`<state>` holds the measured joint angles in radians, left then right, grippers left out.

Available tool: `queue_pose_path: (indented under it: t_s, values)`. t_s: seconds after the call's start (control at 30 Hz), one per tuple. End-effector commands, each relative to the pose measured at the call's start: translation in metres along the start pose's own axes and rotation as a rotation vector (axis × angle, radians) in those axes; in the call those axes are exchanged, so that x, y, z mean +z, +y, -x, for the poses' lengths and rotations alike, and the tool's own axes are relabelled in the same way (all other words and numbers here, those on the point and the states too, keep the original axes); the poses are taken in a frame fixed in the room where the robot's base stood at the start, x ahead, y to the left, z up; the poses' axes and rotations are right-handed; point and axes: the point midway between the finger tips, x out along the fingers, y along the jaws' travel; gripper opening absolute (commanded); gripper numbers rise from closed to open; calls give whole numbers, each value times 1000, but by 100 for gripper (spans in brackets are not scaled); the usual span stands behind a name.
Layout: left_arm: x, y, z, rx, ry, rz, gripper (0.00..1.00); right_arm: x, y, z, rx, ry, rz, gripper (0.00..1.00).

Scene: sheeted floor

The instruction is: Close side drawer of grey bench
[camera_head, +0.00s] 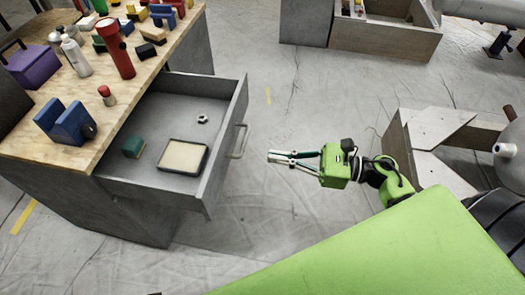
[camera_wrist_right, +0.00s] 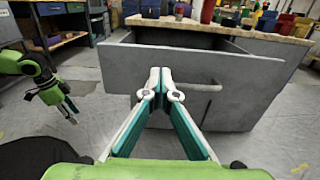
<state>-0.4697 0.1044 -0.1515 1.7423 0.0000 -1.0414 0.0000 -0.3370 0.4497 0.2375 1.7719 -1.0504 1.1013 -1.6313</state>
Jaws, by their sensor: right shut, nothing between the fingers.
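The grey bench (camera_head: 140,222) with a wooden top stands at the left in the head view. Its side drawer (camera_head: 228,152) is pulled out towards the right and holds several items. The drawer has a metal bar handle (camera_head: 240,141) on its front. My right gripper (camera_head: 269,156) is shut and empty, a short gap to the right of the handle, and points at the drawer front. In the right wrist view the drawer front (camera_wrist_right: 225,105) fills the middle, behind the shut fingers (camera_wrist_right: 162,78). My left gripper (camera_wrist_right: 66,112) shows small at the left there; its jaw state is unclear.
In the drawer lie a framed tray (camera_head: 182,157), a green block (camera_head: 133,146) and a small nut (camera_head: 202,119). Tools and blocks crowd the bench top (camera_head: 75,92). Another open drawer (camera_head: 385,40) is at the back. Sheeted floor beside my gripper is clear.

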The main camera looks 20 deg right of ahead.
Motion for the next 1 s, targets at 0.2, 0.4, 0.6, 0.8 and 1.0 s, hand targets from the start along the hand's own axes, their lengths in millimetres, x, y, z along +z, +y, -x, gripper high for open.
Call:
queue_pose_path:
  t_s: [0.2,0.4,0.6,0.8,1.0]
  values:
    - [9,1,-12,1,-9,-2,40,3,-1,-48,-1,-6,-2,0]
    - [19,2,-23,2,-18,-3,40,3,-1,-88,-2,-6,-3,0]
    - [25,2,-31,3,-21,-4,40,2,-1,-113,-3,-5,-5,0]
    - [27,2,-34,3,-22,-5,40,1,-1,-120,-4,-2,-4,0]
    - [27,2,-34,3,-21,-5,40,0,-1,-120,-3,-2,-5,0]
